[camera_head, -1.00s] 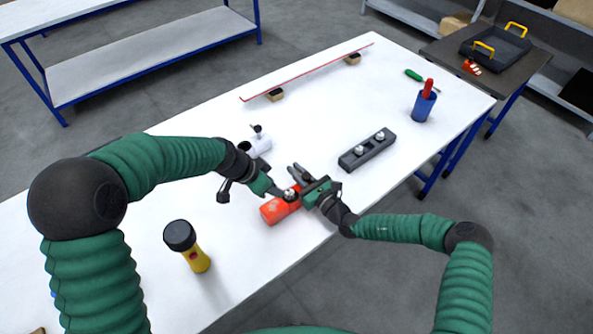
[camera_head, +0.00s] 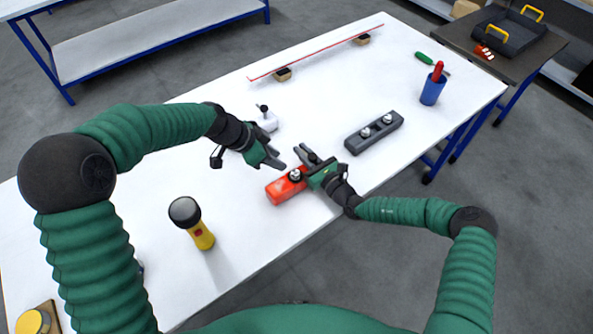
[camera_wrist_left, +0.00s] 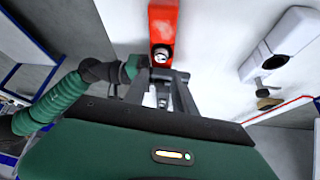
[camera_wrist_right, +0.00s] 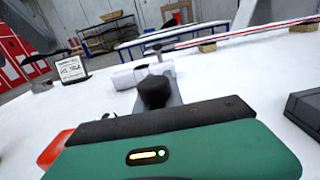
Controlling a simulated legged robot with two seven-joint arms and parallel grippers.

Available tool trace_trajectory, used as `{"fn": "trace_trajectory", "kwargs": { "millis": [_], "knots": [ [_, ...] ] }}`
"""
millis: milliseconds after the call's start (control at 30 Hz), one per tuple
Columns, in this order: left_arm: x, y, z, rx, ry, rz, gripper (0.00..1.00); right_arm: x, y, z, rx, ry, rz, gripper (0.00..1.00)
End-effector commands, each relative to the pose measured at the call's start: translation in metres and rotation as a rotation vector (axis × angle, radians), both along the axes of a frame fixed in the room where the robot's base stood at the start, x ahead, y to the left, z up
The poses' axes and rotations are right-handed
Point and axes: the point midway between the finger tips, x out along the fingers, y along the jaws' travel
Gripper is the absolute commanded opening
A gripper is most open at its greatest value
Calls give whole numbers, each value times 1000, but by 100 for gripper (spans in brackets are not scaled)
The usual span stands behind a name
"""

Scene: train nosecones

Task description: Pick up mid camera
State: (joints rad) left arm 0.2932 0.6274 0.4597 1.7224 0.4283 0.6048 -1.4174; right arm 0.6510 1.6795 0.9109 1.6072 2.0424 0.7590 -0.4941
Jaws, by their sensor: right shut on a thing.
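The camera (camera_head: 295,174), a small piece with a silver round top, shows just above the near part of the red block (camera_head: 281,191). It also shows at the end of the red block in the left wrist view (camera_wrist_left: 161,54). My right gripper (camera_head: 303,165) is shut on it; its fingers partly hide the contact. My left gripper (camera_head: 280,160) is open and empty, close beside the camera on its upper left. Its spread fingers show below the camera in the left wrist view (camera_wrist_left: 167,80). Two similar silver-topped pieces sit in the dark holder (camera_head: 374,133).
A yellow flashlight (camera_head: 198,232) stands near the front left. A white fitting (camera_head: 268,121) lies behind my left gripper. A blue cup (camera_head: 432,90) with a red-handled tool stands at the right. A long red-edged strip (camera_head: 325,51) rests on blocks at the back.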

Motion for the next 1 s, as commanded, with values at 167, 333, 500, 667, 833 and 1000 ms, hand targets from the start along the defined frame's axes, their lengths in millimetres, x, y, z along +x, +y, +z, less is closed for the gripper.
{"fn": "trace_trajectory", "kwargs": {
  "millis": [167, 333, 500, 667, 833, 1000],
  "knots": [
    [8, -20, -35, 1, 5, -1, 32, 0, 0, 1, 1, -1, 0, 0],
    [12, -28, -52, 1, 3, 2, 32, 0, 0, 1, 1, -1, 0, 0],
    [17, -36, -82, 2, 5, 1, 32, 0, 0, 1, 1, -2, 0, 0],
    [22, -45, -96, 2, 1, 4, 32, 0, 0, 1, 1, -1, 0, 0],
    [22, -45, -96, 2, 0, 4, 32, 0, 0, 1, 1, -2, 0, 0],
    [22, -45, -96, 2, 0, 4, 13, 0, 0, 1, 1, -2, 0, 0]
  ]
}}
